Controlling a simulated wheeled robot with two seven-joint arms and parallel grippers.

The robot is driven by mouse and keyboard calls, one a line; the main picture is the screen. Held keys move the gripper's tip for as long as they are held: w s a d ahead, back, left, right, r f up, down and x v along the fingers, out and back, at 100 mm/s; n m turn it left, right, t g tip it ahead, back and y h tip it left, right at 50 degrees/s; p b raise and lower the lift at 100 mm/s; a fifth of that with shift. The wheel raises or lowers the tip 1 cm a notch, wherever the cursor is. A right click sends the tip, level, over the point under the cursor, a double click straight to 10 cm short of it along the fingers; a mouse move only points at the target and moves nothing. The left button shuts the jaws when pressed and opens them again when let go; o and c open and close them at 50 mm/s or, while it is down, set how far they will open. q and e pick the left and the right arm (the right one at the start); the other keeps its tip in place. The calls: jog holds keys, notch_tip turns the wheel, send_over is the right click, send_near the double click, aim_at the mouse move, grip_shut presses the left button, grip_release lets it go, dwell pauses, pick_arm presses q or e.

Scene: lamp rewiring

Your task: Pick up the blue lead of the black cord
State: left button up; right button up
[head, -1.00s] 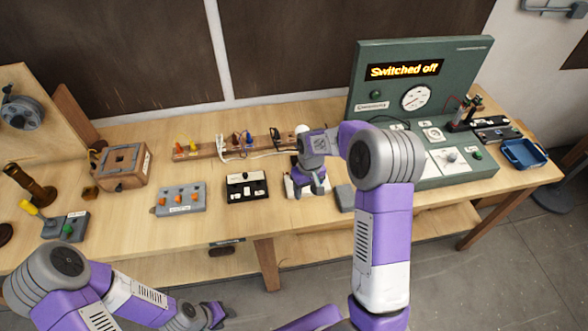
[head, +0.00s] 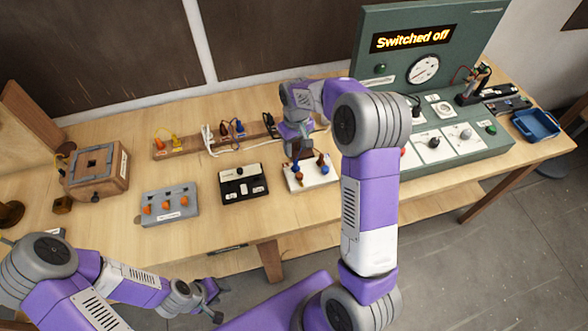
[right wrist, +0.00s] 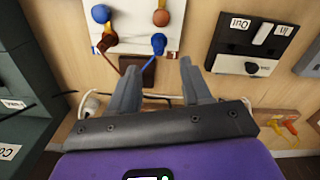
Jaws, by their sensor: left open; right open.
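My right gripper (head: 297,148) is open and empty, low over the back edge of a white board (head: 318,181). In the right wrist view its two fingers (right wrist: 158,72) are spread, with a dark brown block (right wrist: 137,72) seen between them. A blue lead end (right wrist: 158,44) shows at the board's near side, just beyond the fingertips and apart from them. Its thin blue wire runs to the brown block, beside a red-brown lead (right wrist: 105,43). The black cord's path is largely hidden. My left gripper (head: 212,297) is open and empty, low at the front.
A rack (head: 190,147) along the back holds orange, white and blue leads. A black box (head: 243,184) and grey switch box (head: 170,204) stand left of the board. A green test panel (head: 455,150) reading "Switched off" and a blue tray (head: 536,124) are to the right.

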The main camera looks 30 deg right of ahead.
aim_at(296, 161)
jog(key=f, duration=0.1)
jog(key=f+b, duration=0.1)
jog(key=shift+w+f, duration=0.2)
jog(key=shift+f, duration=0.15)
jog(key=shift+f+b, duration=0.25)
jog(key=shift+b, duration=0.05)
notch_tip(296, 161, down, 7)
jog(key=shift+d, duration=0.15)
pick_arm(q)
notch_tip(296, 161, down, 3)
jog(key=shift+w+r, duration=0.1)
jog(key=shift+w, duration=0.05)
pick_arm(e)
grip_shut()
